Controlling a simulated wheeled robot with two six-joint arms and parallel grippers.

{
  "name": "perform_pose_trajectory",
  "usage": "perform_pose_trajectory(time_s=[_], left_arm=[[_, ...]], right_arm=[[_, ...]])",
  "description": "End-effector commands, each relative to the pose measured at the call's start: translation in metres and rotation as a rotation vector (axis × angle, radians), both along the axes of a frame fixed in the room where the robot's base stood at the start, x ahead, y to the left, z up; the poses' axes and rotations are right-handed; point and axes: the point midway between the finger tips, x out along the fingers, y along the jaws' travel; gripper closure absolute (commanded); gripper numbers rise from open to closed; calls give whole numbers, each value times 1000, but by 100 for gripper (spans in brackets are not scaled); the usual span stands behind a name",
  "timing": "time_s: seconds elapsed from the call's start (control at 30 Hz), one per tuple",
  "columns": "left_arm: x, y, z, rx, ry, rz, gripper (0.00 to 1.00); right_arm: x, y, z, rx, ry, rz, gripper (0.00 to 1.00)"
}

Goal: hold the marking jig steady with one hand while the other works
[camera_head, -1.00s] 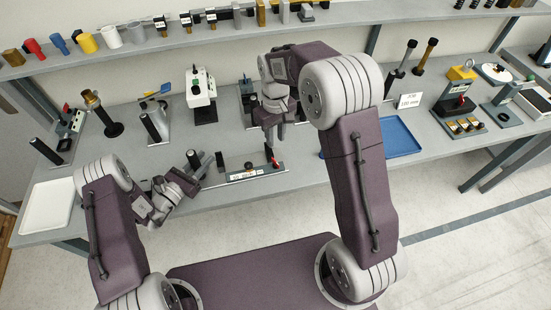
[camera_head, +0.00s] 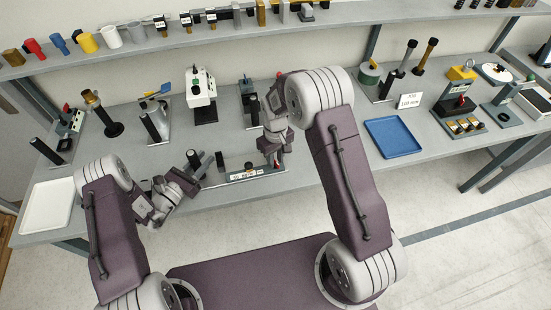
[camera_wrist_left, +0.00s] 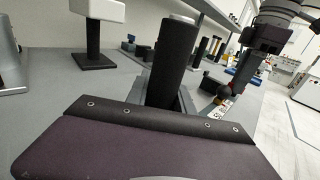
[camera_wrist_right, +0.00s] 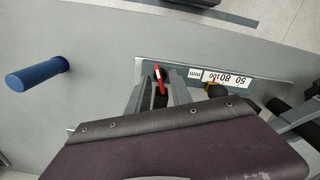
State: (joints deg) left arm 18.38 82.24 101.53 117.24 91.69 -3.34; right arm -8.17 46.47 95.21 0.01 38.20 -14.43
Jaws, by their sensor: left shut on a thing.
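The marking jig (camera_head: 240,176) is a dark flat base with a labelled metal edge near the table's front. Its number plate (camera_wrist_right: 228,78) shows in the right wrist view. A black upright handle (camera_wrist_left: 168,62) stands at its left end, and my left gripper (camera_head: 206,168) is shut on that handle. A red lever (camera_wrist_right: 158,78) is at the jig's right end. My right gripper (camera_wrist_right: 163,95) is low over that end, its fingers apart on either side of the lever; contact is unclear. My right wrist partly hides this end in the head view.
A blue cylinder (camera_wrist_right: 37,74) stands beside the jig's right end. A blue tray (camera_head: 392,137) lies further right and a white tray (camera_head: 48,205) far left. A white-headed device (camera_head: 201,92) and several stands line the back. A shelf (camera_head: 140,48) runs above.

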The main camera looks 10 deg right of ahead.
Motion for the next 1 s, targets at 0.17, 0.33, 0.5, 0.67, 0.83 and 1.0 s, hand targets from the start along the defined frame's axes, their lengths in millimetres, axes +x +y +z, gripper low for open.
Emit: perform_pose_trajectory(time_s=[0.17, 0.33, 0.5, 0.67, 0.83, 1.0], left_arm=[[1, 0, 1, 0, -1, 1, 100], [0, 1, 1, 0, -1, 1, 100], [0, 1, 1, 0, -1, 1, 100], [0, 1, 1, 1, -2, 1, 100], [0, 1, 1, 1, -2, 1, 100], [0, 1, 1, 1, -2, 2, 100]], right_arm=[[0, 0, 0, 0, 0, 0, 100], [0, 0, 0, 0, 1, -46, 100], [0, 0, 0, -1, 3, -268, 100], [0, 0, 0, 0, 3, -388, 100], [-1, 0, 0, 0, 3, -397, 100], [-1, 0, 0, 0, 3, -396, 78]])
